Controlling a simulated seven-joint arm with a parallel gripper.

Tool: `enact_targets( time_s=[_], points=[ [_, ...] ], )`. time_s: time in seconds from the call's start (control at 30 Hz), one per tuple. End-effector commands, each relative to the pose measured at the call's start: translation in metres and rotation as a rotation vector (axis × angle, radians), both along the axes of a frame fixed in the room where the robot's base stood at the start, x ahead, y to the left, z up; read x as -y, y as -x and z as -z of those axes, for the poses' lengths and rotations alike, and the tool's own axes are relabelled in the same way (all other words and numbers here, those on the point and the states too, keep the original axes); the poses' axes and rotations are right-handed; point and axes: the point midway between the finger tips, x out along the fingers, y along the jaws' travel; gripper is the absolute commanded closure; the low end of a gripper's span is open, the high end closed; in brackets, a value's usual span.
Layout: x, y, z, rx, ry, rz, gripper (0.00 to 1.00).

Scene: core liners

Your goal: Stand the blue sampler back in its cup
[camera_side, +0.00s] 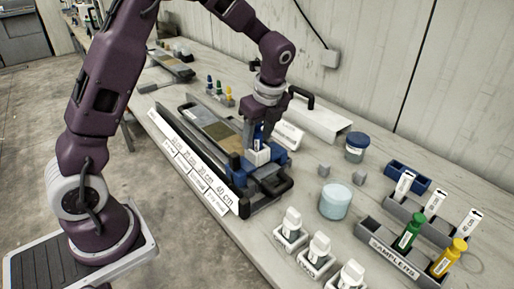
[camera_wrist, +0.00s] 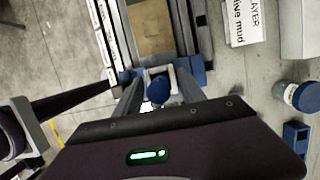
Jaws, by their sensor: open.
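My gripper (camera_side: 258,148) points down over the near end of the core liner tray. In the wrist view, my gripper (camera_wrist: 160,92) has its fingers apart, with the round blue top of the blue sampler (camera_wrist: 158,88) between them. In the side view the blue sampler (camera_side: 258,131) shows only partly between the fingers; its lower end is hidden. I cannot tell whether the fingers touch it. The grey samplers rack (camera_side: 384,246) stands at the right front. It holds a green sampler (camera_side: 409,231) and a yellow sampler (camera_side: 449,257); its leftmost cup (camera_side: 372,227) looks empty.
White-capped bottles (camera_side: 320,246) stand in holders at the front. A pale blue tub (camera_side: 335,201), a blue-lidded jar (camera_side: 357,147) and small grey cubes (camera_side: 360,177) lie between the tray and the rack. A blue holder (camera_side: 408,177) sits behind the rack.

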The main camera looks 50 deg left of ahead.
Motion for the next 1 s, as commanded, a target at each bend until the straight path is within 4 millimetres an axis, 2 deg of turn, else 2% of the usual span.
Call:
enact_targets(
  time_s=[0.07,0.3,0.47,1.0],
  points=[
    [0.000,0.000,0.000,0.000,0.000,0.000,0.53],
    [0.000,0.000,0.000,0.000,0.000,0.000,1.00],
    [0.000,0.000,-0.002,0.001,0.000,-0.001,1.00],
    [0.000,-0.001,-0.038,0.002,0.000,0.001,1.00]
  ],
)
